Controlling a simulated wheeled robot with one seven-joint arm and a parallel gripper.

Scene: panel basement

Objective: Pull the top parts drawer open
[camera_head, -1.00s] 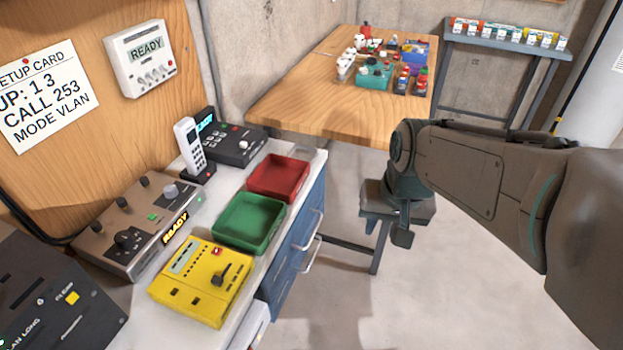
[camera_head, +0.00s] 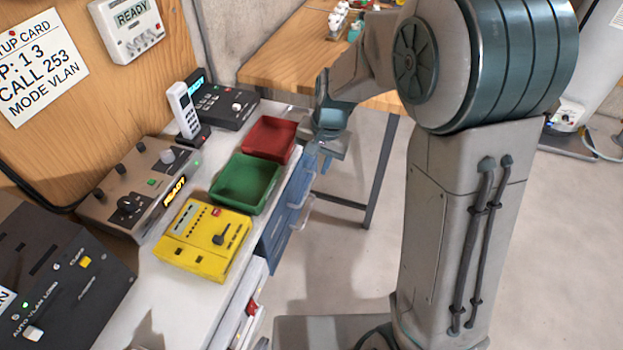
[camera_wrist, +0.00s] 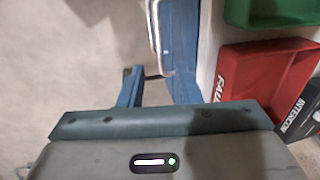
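The blue drawer unit (camera_head: 283,222) is under the right edge of the workbench, with pale bar handles on its front. Its upper handle (camera_head: 301,188) shows just below my gripper (camera_head: 326,145), and the drawers look shut. My gripper hangs beside the bench edge near the red tray, close to the drawer front; its fingers are small and partly hidden. In the wrist view, a blue drawer front (camera_wrist: 182,38) with a pale handle (camera_wrist: 154,28) lies beyond the gripper housing.
On the bench stand a red tray (camera_head: 270,148), a green tray (camera_head: 216,197), a yellow box (camera_head: 182,254), a handset (camera_head: 184,112) and a black intercom (camera_head: 222,118). A wooden table (camera_head: 275,62) is behind my arm. Concrete floor (camera_head: 345,262) lies open right of the drawers.

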